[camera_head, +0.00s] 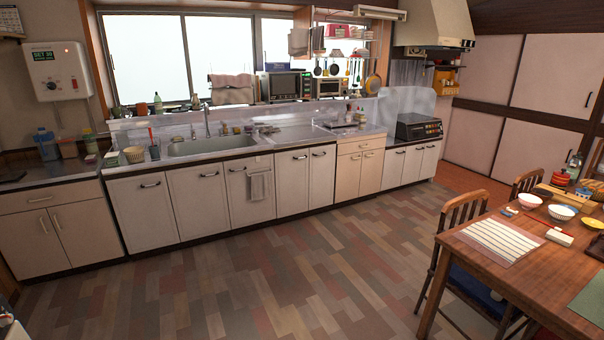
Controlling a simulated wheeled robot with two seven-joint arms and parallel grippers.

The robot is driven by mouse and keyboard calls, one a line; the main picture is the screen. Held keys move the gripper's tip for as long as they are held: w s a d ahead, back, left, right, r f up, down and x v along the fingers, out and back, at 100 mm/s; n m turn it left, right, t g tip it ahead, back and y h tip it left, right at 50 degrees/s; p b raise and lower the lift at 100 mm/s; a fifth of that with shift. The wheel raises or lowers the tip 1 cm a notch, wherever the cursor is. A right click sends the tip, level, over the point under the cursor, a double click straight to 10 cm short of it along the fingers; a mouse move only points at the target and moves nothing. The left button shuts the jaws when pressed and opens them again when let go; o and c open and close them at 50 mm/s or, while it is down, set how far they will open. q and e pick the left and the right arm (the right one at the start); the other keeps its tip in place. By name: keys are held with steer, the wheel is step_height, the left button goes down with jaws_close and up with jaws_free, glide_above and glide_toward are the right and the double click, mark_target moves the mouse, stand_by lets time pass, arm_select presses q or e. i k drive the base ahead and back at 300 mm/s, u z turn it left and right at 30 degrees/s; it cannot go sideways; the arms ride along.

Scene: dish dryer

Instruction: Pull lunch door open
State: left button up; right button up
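No door in view is marked as the lunch door, so I cannot tell which one it is. White cabinet doors with bar handles run under the counter, among them a door below the sink (142,208) and a door with a towel hanging on it (237,212). All these doors look shut. Large pale panels stand at the right, one with a dark handle (563,80); they also look shut. A dark microwave (285,86) stands on the window ledge with its front shut. Neither of my grippers can be made out.
The wooden floor (270,270) in front of the cabinets is clear. A dining table (465,262) with bowls and a striped mat, plus wooden chairs (462,215), stands at the right. The counter holds a sink (210,146) and a dark appliance (419,127).

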mark_target(349, 165)
steer(key=i, duration=2.5)
steer(key=z, duration=0.7)
steer(key=i, duration=2.75)
steer(key=z, duration=0.7)
steer(key=i, duration=0.95)
steer(key=z, duration=0.25)
